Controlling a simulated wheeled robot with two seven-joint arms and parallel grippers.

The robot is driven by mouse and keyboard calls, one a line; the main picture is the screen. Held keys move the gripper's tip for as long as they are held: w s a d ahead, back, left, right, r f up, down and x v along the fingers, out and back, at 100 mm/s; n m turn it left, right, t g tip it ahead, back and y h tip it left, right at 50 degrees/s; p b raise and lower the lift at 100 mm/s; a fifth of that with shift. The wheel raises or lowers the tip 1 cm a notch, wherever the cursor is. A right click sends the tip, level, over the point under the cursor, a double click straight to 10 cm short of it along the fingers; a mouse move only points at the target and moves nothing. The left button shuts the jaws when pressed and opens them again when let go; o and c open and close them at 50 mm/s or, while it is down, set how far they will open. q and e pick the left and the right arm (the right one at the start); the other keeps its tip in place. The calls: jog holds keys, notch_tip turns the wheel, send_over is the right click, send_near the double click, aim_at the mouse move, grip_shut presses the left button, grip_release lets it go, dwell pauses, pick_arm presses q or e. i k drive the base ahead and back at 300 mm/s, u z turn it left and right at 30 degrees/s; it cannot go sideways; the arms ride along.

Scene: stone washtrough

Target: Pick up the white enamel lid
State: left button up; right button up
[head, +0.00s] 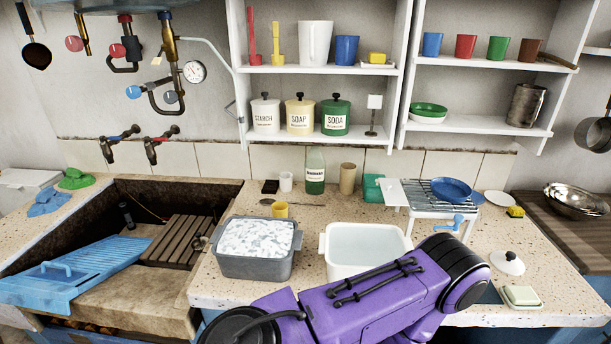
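A round white lid with a dark knob (508,264) lies on the speckled counter at the right, knob up. It is close to the right end of my purple arm, which crosses the lower middle of the head view; in the picture the two are apart. Neither of my grippers shows in the head view.
A soap dish (522,296) lies just in front of the lid. A white basin (364,232) and a grey tub of suds (256,262) stand left of it. A wire rack with a blue plate (451,189) stands behind. Bare counter lies right of the lid.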

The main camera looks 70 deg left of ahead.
aim_at(508, 262)
jog(key=z, duration=0.65)
jog(key=i, duration=0.8)
jog(key=u, duration=3.85)
jog(key=i, duration=0.5)
jog(key=z, duration=0.05)
